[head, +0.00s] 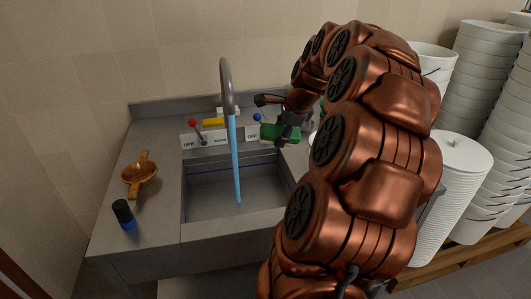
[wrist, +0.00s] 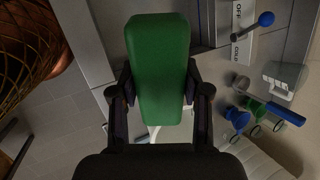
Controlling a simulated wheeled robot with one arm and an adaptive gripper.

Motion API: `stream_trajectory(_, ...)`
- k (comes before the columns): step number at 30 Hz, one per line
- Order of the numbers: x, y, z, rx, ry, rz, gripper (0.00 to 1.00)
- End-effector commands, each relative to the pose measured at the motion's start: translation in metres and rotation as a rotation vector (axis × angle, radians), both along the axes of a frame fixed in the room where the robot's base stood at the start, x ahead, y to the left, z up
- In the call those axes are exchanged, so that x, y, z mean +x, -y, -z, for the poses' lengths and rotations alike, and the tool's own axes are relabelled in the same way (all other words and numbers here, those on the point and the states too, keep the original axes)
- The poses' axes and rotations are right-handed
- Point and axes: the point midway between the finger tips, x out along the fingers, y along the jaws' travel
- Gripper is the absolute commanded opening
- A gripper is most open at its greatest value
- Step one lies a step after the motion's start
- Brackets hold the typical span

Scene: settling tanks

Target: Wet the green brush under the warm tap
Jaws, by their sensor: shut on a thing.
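The green brush (head: 281,133) is held in my gripper (head: 284,138) to the right of the running water, above the right rim of the sink (head: 207,200). In the wrist view the green block of the brush (wrist: 160,70) sits between both fingers of my gripper (wrist: 158,92). The tap (head: 225,80) is a tall curved grey spout, and a blue stream of water (head: 236,160) falls from it into the sink. The brush appears apart from the stream. A red-knobbed lever (head: 191,123) and a blue-knobbed lever (head: 257,117) stand at a labelled panel behind the basin.
Stacked white buckets (head: 460,165) fill the right side. Blue and green items (wrist: 238,117) show in the wrist view.

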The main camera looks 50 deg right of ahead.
Motion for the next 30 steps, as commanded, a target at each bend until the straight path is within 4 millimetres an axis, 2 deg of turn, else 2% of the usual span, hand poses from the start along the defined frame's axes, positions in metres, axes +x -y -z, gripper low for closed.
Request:
stream_trajectory(1,0.001,-0.001,0.012,0.0,0.004,-0.004,0.19)
stream_trajectory(13,0.006,-0.007,0.06,-0.003,0.035,-0.018,0.19)
stream_trajectory(20,0.009,-0.006,0.064,-0.005,0.04,-0.017,0.19)
stream_trajectory(30,0.03,-0.002,0.067,-0.004,0.038,-0.015,0.19)
